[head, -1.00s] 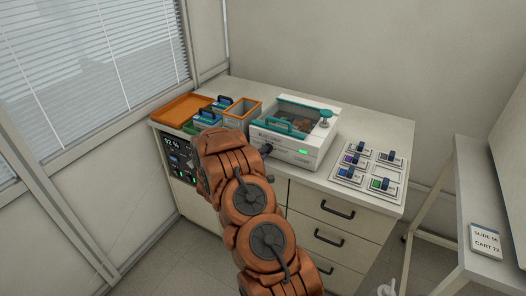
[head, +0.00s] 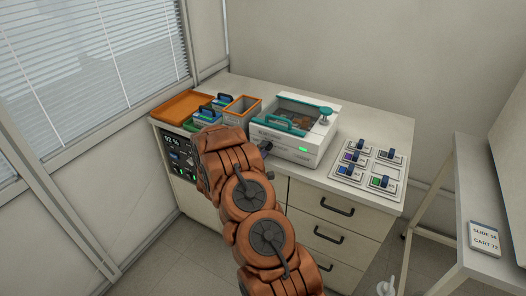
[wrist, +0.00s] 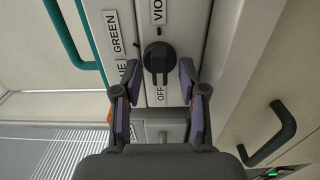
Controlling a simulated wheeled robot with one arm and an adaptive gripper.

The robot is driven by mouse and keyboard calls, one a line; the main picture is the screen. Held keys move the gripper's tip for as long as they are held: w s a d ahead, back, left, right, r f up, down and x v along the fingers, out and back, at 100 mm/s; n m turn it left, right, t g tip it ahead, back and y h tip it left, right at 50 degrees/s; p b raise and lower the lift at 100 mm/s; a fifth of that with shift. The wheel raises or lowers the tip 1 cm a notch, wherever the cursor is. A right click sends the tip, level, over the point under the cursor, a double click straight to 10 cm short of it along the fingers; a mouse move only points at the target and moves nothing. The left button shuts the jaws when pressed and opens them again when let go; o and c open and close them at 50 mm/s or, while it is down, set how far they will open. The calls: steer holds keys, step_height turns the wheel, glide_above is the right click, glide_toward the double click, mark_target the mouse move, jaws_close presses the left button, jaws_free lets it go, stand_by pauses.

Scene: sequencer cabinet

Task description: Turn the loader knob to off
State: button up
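The black loader knob (wrist: 158,57) shows in the wrist view on the white front face of the machine (head: 290,150). Labels around it read GREEN (wrist: 115,32), OFF (wrist: 160,96), one starting with VIO (wrist: 158,12) and one partly hidden. I cannot tell for sure which label the knob points at. My gripper (wrist: 159,68) is open, with one fingertip on the left of the knob and one on the right. Gaps show between the fingertips and the knob, so it does not grip it. In the head view my arm mostly hides the gripper.
Left of the machine on the cabinet are an orange tray (head: 183,106), an orange bin (head: 242,109) and carriers with dark handles. Right of it is a panel with several coloured cartridges (head: 368,166). A drawer handle (wrist: 285,135) is near the gripper's right side.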

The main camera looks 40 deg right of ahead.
steer(key=shift+a, duration=0.1)
steer(key=v, duration=1.1)
steer(key=shift+s+a, duration=0.15)
steer(key=shift+a, duration=0.25)
stand_by(0.3)
